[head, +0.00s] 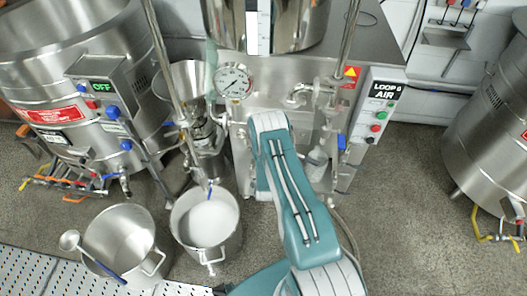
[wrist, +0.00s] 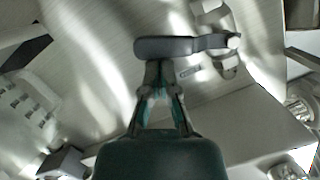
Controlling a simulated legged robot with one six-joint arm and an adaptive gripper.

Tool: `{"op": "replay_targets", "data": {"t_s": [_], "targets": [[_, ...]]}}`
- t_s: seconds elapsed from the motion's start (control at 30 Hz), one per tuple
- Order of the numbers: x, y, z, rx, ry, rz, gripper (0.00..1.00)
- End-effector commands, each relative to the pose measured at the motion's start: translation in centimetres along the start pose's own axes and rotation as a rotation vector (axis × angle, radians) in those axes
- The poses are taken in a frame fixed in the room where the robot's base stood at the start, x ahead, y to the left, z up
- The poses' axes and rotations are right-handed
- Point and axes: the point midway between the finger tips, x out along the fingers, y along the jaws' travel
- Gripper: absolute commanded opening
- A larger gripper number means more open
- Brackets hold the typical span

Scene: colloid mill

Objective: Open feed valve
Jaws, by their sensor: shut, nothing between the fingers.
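In the wrist view a dark grey lever handle (wrist: 168,47) lies level across the picture. Its right end meets a round metal pivot on a silver fitting fixed to a steel surface; I take this to be the feed valve. My gripper (wrist: 162,68) points at the handle's left part, fingers closed together with nothing between them. The fingertips are right at the handle's lower edge; I cannot tell whether they touch. In the head view my teal arm reaches to the steel machine (head: 285,75) and hides my gripper and this handle.
A pressure gauge (head: 234,82) and a steel funnel (head: 190,80) stand left of my arm. A control box labelled LOOP AIR (head: 375,112) is at right. A pot of white liquid (head: 207,222) and an open pot (head: 120,240) with a ladle stand at lower left.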

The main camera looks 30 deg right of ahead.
Motion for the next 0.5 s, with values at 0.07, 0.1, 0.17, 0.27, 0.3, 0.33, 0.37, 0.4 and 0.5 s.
{"op": "replay_targets", "data": {"t_s": [0.07,0.1,0.17,0.27,0.3,0.33,0.37,0.4,0.5], "targets": [[0.1,0.3,0.6,0.068,0.0,-0.017,0.0],[0.2,0.3,0.8,0.105,0.0,-0.026,0.0],[0.3,0.4,1.2,0.16,-0.001,-0.041,0.0],[0.4,0.5,1.8,0.252,-0.001,-0.064,0.0],[0.5,0.5,2.1,0.29,-0.001,-0.074,0.0],[0.5,0.5,2.3,0.317,-0.001,-0.081,0.0],[0.6,0.5,2.5,0.345,-0.001,-0.087,0.0],[0.7,0.5,2.7,0.382,-0.001,-0.096,0.0],[0.8,0.4,3.4,0.474,-0.001,-0.121,0.0]]}}
